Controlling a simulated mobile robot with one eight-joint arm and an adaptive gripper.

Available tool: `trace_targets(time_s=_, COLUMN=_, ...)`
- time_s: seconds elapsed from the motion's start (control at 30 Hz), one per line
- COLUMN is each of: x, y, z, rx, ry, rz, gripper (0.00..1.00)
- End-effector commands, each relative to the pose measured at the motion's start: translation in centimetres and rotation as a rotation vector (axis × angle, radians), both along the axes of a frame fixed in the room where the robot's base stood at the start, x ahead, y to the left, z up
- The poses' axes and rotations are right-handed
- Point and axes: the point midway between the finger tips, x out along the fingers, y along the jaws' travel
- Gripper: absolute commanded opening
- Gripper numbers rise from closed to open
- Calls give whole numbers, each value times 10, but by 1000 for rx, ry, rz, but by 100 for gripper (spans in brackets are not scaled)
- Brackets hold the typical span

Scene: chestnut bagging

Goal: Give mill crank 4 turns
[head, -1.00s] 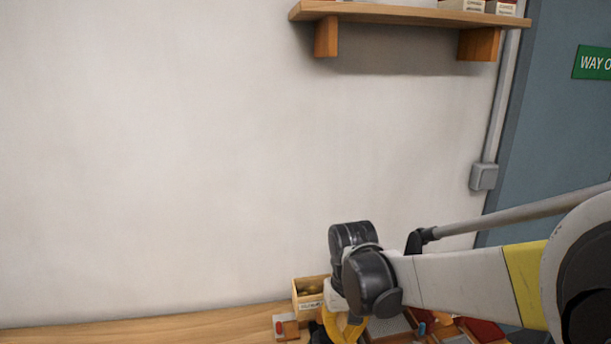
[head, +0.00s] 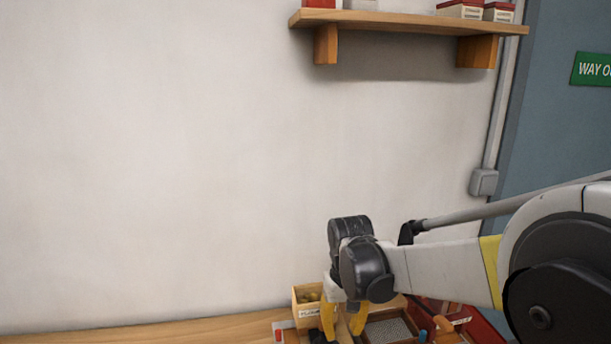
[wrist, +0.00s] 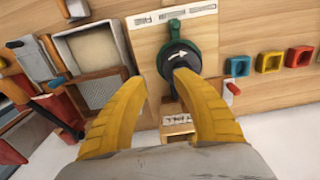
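The mill shows in the wrist view as a green body (wrist: 180,30) with a round black top (wrist: 181,56) bearing a white curved arrow. It stands on a pale wooden board, just beyond my fingertips. My gripper (wrist: 162,78) has two yellow fingers, spread apart with nothing held between them. The right fingertip overlaps the lower edge of the black top; I cannot tell whether it touches. The crank handle is not clearly visible. In the head view my gripper (head: 342,318) points down at the bench, and the mill cannot be made out clearly.
Blue (wrist: 237,66), yellow (wrist: 270,62) and red (wrist: 299,56) square cups stand right of the mill. A mesh-bottomed tray (wrist: 103,91) and other boxes lie left. A labelled wooden box (head: 308,297) stands behind the gripper. The bench's left side (head: 150,332) is clear.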

Motion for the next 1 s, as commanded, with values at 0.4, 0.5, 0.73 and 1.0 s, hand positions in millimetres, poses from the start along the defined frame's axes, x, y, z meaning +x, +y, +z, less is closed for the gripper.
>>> trace_targets(time_s=0.4, x=0, y=0, z=1, rx=0, ry=1, rz=0, gripper=41)
trace_targets(time_s=0.5, x=-1, y=0, z=11, rx=0, ry=1, rz=0, gripper=41)
trace_targets(time_s=0.73, x=-1, y=0, z=40, rx=0, ry=1, rz=0, gripper=41)
trace_targets(time_s=1.0, x=-2, y=0, z=70, rx=0, ry=1, rz=0, gripper=41)
